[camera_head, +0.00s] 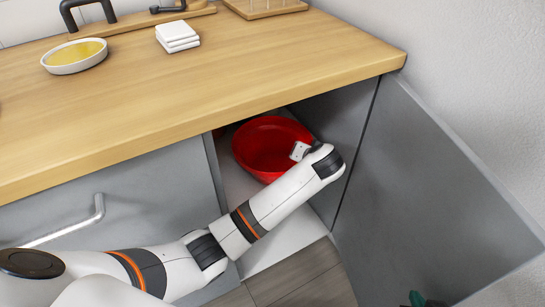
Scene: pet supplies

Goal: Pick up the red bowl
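The red bowl (262,145) sits inside the open cabinet below the counter, on the pale cabinet floor. Only a small pale part of the gripper shows. The arm's end hides its fingers, so I cannot tell whether they are open or shut, or whether they touch the bowl. The bowl looks upright.
The open grey cabinet door (420,200) stands close to the right of my arm. The wooden counter (200,90) overhangs the cabinet. On it are a white-rimmed yellow dish (75,54), folded white cloths (177,35) and a wooden rack (265,8). A dark green object (418,299) shows at the bottom right.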

